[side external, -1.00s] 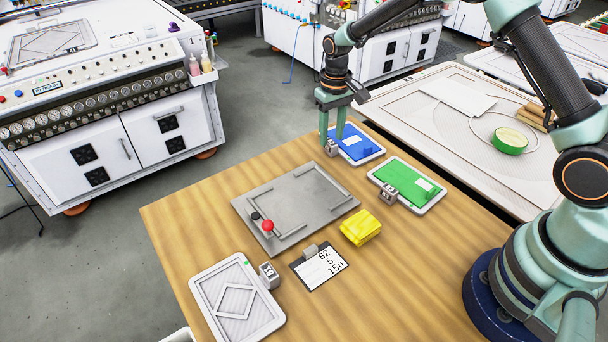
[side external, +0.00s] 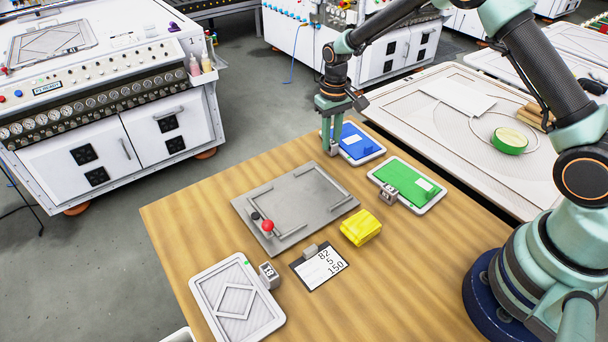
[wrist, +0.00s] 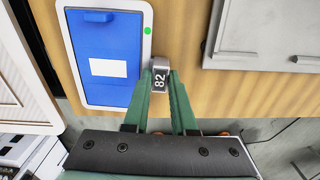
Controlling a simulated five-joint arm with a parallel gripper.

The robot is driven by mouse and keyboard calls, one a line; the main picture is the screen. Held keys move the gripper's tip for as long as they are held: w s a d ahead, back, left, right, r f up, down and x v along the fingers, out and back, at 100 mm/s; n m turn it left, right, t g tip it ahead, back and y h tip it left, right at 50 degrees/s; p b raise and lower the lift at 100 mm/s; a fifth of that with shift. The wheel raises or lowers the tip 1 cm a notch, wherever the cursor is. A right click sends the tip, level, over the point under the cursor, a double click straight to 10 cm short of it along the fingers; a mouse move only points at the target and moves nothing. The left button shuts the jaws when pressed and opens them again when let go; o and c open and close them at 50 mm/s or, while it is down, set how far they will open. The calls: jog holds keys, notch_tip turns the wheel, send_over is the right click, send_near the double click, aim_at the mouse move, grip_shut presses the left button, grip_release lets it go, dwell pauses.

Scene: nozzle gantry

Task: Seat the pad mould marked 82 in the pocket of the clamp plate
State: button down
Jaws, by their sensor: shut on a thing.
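The pad mould marked 82 is the blue-topped, white-rimmed plate (side external: 357,143) at the far corner of the table. In the wrist view its blue face (wrist: 100,55) has a white label and a green dot on the rim. A grey block tab (wrist: 160,75) on its edge reads 82. My gripper (wrist: 161,82) is shut on that tab, with a finger on either side; it also shows in the side view (side external: 333,147). The mould lies flat. The grey clamp plate (side external: 293,205) lies mid-table, with raised bars around its pocket and a red-knobbed lever (side external: 268,226).
A green mould (side external: 404,183) lies at the right, and a white mould with a diamond pattern (side external: 236,300) at the front left. A yellow cloth (side external: 360,228) and a card reading 82, 5, 150 (side external: 320,267) lie near the clamp plate. The pocket is clear.

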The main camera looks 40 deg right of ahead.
jog(key=shift+r, duration=2.45)
jog(key=shift+a+r+m, duration=0.1)
jog(key=shift+a+m, duration=0.5)
jog(key=s+a+r+m, duration=0.2)
jog(key=a+r+m, duration=0.1)
jog(key=a+m, duration=1.2)
jog(key=shift+m, duration=0.5)
jog(key=shift+d+f, duration=0.15)
jog(key=shift+f, duration=1.25)
jog(key=shift+d+f, duration=0.1)
jog(key=shift+f, duration=1.25)
jog(key=shift+f, duration=0.9)
jog(key=c, duration=0.6)
grip_release()
jog(key=shift+c, duration=0.2)
